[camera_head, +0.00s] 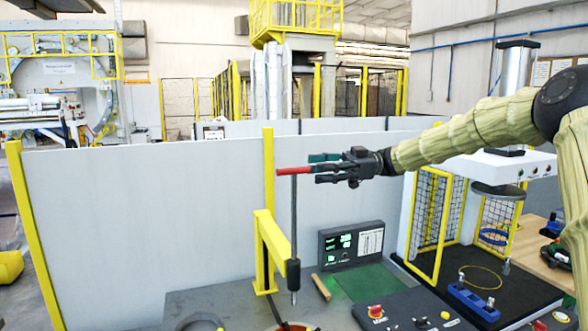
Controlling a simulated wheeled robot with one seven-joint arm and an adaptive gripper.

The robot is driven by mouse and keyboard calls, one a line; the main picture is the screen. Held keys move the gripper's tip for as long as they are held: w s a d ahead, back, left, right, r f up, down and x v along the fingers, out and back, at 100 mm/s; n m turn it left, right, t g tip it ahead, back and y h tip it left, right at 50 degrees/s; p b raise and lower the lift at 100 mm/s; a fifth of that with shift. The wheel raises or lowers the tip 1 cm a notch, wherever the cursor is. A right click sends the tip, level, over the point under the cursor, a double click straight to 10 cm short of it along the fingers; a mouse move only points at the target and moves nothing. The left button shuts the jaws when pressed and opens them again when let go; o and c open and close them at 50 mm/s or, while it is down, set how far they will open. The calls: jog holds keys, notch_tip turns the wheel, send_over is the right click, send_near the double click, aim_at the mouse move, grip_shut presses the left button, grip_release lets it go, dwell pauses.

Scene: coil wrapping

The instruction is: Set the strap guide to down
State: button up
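What looks like the strap guide is a grey upright rod (294,225) with a red bar-shaped handle (292,171) at its top. The rod runs down through a black collar at the end of a yellow bracket, and its lower end hangs just above the bench. My gripper (316,173) comes in from the right, level with the red handle. Its dark fingertips are at the handle's right end. I cannot tell whether they touch or grip it. A dark green piece (324,157) shows just above the fingers.
A yellow post and bracket (272,237) carry the rod. Below right are a display box (351,244) with green readouts and a control panel (409,313) with a red button. A mesh-sided yellow-framed station (428,215) stands at right. A grey partition (150,215) closes the back.

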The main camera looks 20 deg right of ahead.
aim_at(295, 171)
jog(key=a+p, duration=0.2)
jog(key=a, duration=0.4)
jog(key=shift+s+r, duration=0.1)
jog(key=shift+a, duration=0.6)
jog(key=shift+c, duration=0.2)
jog(key=shift+s, duration=0.1)
grip_shut()
